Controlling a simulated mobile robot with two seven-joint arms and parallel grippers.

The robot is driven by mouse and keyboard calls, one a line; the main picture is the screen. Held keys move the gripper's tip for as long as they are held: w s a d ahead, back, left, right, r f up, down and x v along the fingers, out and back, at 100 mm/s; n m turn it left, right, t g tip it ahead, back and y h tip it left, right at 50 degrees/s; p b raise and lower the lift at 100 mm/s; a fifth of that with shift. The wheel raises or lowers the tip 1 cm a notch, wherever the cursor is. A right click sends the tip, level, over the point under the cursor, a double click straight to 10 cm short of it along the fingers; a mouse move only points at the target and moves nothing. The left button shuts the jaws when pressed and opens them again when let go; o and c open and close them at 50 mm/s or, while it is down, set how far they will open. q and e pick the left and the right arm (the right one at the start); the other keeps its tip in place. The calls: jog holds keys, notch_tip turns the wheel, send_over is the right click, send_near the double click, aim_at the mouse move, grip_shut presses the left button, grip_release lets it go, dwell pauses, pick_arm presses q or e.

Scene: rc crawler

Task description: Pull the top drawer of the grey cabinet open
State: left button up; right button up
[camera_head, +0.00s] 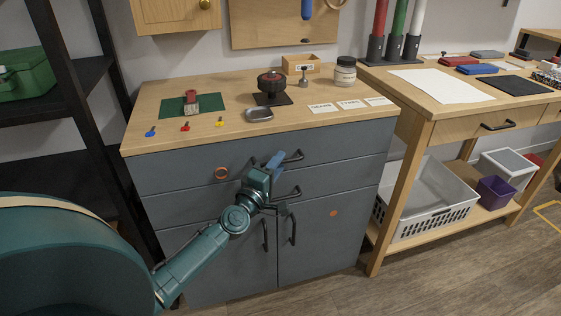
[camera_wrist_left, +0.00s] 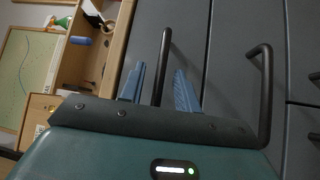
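The grey cabinet (camera_head: 300,225) has a wooden top, and its top drawer (camera_head: 188,170) sits flush with the front. The top drawer's black bar handle (camera_head: 293,157) is partly hidden by my left gripper (camera_head: 275,161) in the head view. In the left wrist view, the blue fingers of my left gripper (camera_wrist_left: 160,88) are open, one on each side of the top drawer handle (camera_wrist_left: 165,50). Gaps show between the bar and both fingers. My right gripper is in neither view.
The second drawer's handle (camera_head: 286,194) is close below my left gripper, with two door handles lower down. A metal dish (camera_head: 259,115) and several small parts lie on the cabinet top. A wooden workbench (camera_head: 450,105) stands to the right, a black shelf (camera_head: 60,75) to the left.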

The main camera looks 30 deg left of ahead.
pick_arm(q)
jog(key=shift+w+r, duration=0.1)
jog(key=shift+w, duration=0.9)
grip_shut()
